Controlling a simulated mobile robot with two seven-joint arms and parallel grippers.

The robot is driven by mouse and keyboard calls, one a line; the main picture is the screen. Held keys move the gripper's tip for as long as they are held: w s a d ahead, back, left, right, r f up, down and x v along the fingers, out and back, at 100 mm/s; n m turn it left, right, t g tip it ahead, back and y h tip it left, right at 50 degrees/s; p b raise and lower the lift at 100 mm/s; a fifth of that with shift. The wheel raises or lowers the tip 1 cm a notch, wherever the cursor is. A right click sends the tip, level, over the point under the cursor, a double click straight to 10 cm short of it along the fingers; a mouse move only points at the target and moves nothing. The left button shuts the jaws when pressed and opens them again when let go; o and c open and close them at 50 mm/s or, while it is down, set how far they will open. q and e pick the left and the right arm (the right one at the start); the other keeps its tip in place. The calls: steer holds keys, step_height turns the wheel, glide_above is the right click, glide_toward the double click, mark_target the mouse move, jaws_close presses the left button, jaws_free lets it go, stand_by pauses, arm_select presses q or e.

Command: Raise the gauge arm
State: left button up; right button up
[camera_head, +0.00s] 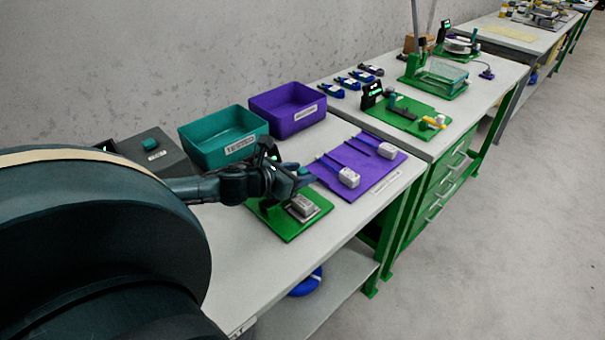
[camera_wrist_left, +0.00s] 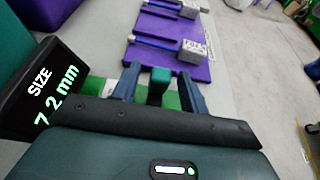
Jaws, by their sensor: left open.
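The gauge stands on a green base plate (camera_head: 284,226) near the front of the near bench, with a grey metal block (camera_head: 304,206) on it. Its dark display (camera_wrist_left: 50,90) reads "SIZE 7.2 mm" in the left wrist view. A teal knob (camera_wrist_left: 160,82), apparently the gauge arm's handle, shows between the fingers of my left gripper (camera_wrist_left: 159,74). The fingers are open, one on each side of the knob; I cannot tell whether they touch it. In the head view my left gripper (camera_head: 296,178) hides most of the gauge arm. My right gripper is not in view.
A teal bin (camera_head: 222,137) and a purple bin (camera_head: 288,107) stand behind. Another bench with a green fixture (camera_head: 407,115) is farther right.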

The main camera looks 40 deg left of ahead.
arm_select(q)
steer(key=shift+w+d+f, duration=0.1)
steer(key=shift+w+f, duration=0.15)
steer(key=shift+w, duration=0.35)
steer(key=shift+c, duration=0.3)
jaws_close()
